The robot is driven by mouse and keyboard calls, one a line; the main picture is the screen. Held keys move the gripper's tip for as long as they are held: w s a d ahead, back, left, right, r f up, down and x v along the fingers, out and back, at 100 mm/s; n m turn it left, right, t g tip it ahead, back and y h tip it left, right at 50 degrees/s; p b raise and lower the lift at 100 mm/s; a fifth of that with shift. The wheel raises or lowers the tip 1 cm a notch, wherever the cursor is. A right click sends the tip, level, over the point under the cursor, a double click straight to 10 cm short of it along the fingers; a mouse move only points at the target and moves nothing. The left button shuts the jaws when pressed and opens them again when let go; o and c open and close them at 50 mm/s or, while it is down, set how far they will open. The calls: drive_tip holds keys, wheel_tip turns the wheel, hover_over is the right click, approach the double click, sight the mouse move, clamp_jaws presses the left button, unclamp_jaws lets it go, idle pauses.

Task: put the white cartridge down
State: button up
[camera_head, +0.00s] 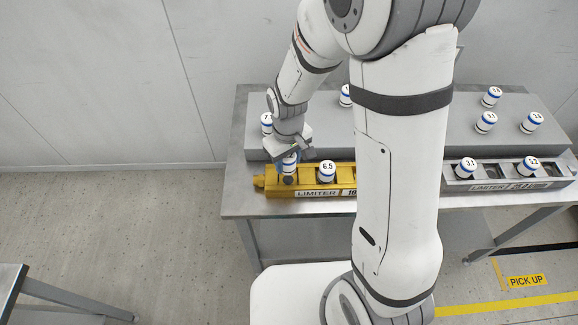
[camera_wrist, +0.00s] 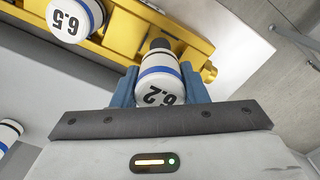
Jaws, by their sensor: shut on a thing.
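The white cartridge marked 6.2 (camera_wrist: 160,82), with a blue band, is between my gripper's blue fingers (camera_wrist: 159,88). In the head view my gripper (camera_head: 290,155) points down over the left end of the yellow LIMITER rack (camera_head: 262,183). The cartridge (camera_head: 289,168) shows below it there, partly hidden by the fingers. Its dark end is toward the leftmost slot; I cannot tell whether it is inside the slot or just above it. Another white cartridge, marked 6.5 (camera_head: 327,171), stands in the neighbouring slot and also shows in the wrist view (camera_wrist: 74,18).
A grey LIMITER rack (camera_head: 510,184) on the right holds cartridges 3.1 (camera_head: 466,167) and 3.2 (camera_head: 528,166). Several more cartridges stand on the raised grey shelf (camera_head: 460,133) behind. My arm hides the middle of the bench (camera_head: 237,204).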

sight(288, 169)
wheel_tip(288, 169, down, 4)
drive_tip(key=shift+r, duration=0.1)
